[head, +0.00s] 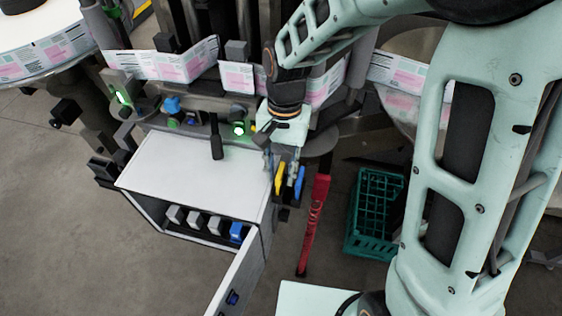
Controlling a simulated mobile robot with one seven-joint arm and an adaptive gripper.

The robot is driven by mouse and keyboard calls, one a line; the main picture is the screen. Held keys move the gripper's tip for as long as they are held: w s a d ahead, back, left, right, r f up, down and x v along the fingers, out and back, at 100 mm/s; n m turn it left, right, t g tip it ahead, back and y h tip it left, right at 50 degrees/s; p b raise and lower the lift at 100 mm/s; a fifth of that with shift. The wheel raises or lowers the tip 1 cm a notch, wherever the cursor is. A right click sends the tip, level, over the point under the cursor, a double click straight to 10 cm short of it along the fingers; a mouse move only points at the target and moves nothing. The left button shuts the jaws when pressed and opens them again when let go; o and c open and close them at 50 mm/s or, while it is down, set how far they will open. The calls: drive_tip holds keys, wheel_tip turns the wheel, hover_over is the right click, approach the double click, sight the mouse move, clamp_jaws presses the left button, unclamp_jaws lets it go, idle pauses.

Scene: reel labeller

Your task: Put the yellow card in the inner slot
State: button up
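The yellow card (280,178) stands upright at the right side of the white cabinet, directly below my gripper (281,162). A blue card (299,182) stands just to its right. Both are near a small dark holder (284,198) on the cabinet's side; its slots are too small to make out. My gripper points down from above, with its fingers around the top of the yellow card. Whether they are closed on it, and whether the card's lower edge sits in a slot, I cannot tell.
The white cabinet (185,168) has its door (240,275) open, with several grey blocks and a blue one inside. A black handle (216,137) stands on its top. Printed label web runs behind.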

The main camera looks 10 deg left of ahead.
wheel_tip(320, 180, up, 12)
drive_tip(key=w, duration=0.1)
drive_tip(key=shift+w, duration=0.4)
drive_tip(key=shift+d+b, duration=0.1)
drive_tip(key=shift+b, duration=0.2)
